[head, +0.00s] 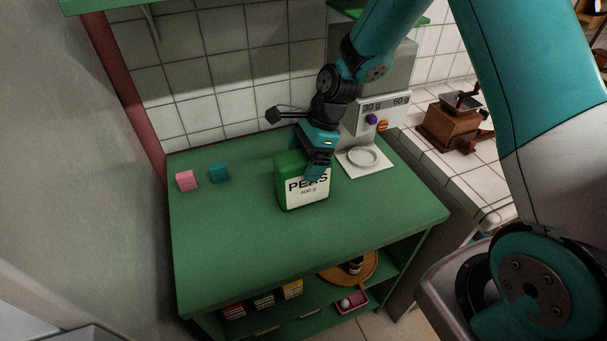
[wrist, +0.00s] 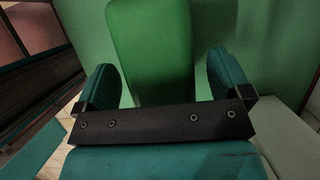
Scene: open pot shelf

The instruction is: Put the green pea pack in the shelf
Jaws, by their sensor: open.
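The green pea pack (head: 289,192), with a white label reading PEAS, stands upright on the green top of the open shelf unit (head: 240,247). My gripper (head: 318,172) is at the pack's upper right side in the head view, partly covering it. In the wrist view the open gripper (wrist: 165,85) has one finger on each side of the green pack (wrist: 155,45), with gaps visible beside it. The lower shelf (head: 315,322) shows below the top's front edge, with its inside partly hidden.
A pink cube (head: 186,180) and a teal cube (head: 219,173) lie at the back left. A scale with a white plate (head: 363,157) stands behind right. Small packs (head: 292,289), a round wooden tray (head: 366,272) and a pink dish (head: 351,303) occupy the lower shelf. The top's front is clear.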

